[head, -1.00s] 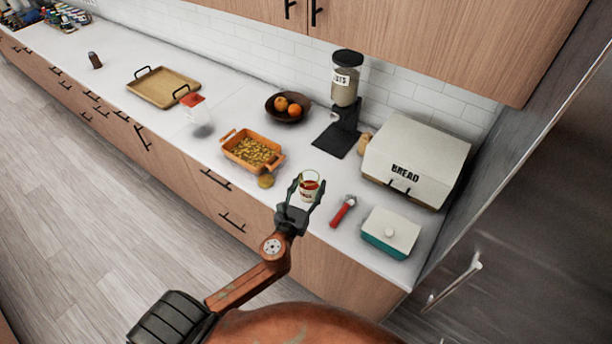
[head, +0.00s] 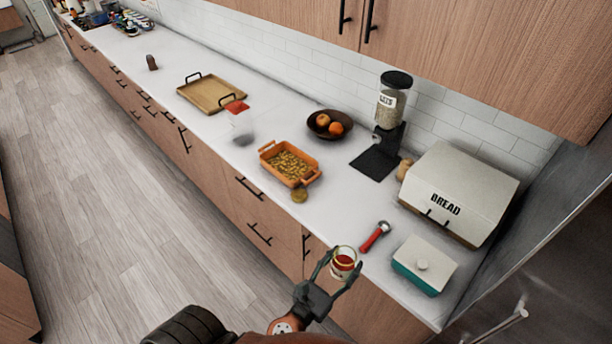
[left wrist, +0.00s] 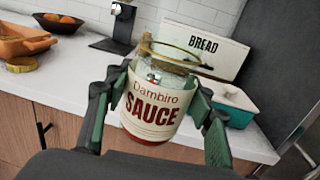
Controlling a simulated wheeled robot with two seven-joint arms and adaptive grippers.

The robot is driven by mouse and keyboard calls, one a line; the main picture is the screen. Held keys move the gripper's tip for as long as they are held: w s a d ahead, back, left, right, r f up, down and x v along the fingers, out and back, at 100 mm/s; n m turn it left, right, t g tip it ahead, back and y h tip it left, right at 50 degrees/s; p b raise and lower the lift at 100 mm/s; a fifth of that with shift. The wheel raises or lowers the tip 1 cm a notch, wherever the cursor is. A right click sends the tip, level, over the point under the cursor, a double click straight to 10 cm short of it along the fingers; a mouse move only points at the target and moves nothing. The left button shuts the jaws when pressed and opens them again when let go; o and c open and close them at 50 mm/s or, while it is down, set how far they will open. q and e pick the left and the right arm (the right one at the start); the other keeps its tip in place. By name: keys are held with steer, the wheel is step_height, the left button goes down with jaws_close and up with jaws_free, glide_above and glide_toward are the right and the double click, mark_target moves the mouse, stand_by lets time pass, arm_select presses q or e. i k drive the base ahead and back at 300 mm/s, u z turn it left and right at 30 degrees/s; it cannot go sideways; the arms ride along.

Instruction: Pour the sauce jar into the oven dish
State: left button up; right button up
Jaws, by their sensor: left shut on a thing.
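The sauce jar (head: 343,264) is a clear glass jar with red sauce inside and an open top. In the left wrist view its label (left wrist: 158,108) reads "Dambiro SAUCE", and it stands near upright with a slight tilt. My left gripper (head: 335,272) is shut on the jar, a finger on each side, at the counter's front edge; it also shows in the left wrist view (left wrist: 155,115). The orange oven dish (head: 289,163) sits on the counter, up and left of the jar, with yellowish pieces in it. My right gripper is not in view.
A round golden lid (head: 299,196) lies by the dish's near corner. A red-handled tool (head: 375,236) and a teal-based butter dish (head: 424,265) lie right of the jar.

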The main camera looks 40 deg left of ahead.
mark_target(292, 166)
steer(key=u, duration=0.5)
steer(key=k, duration=1.1)
steer(key=u, duration=1.45)
steer(key=i, duration=1.05)
steer(key=z, duration=0.6)
steer(key=i, duration=0.65)
steer(key=z, duration=0.85)
steer(key=i, duration=0.6)
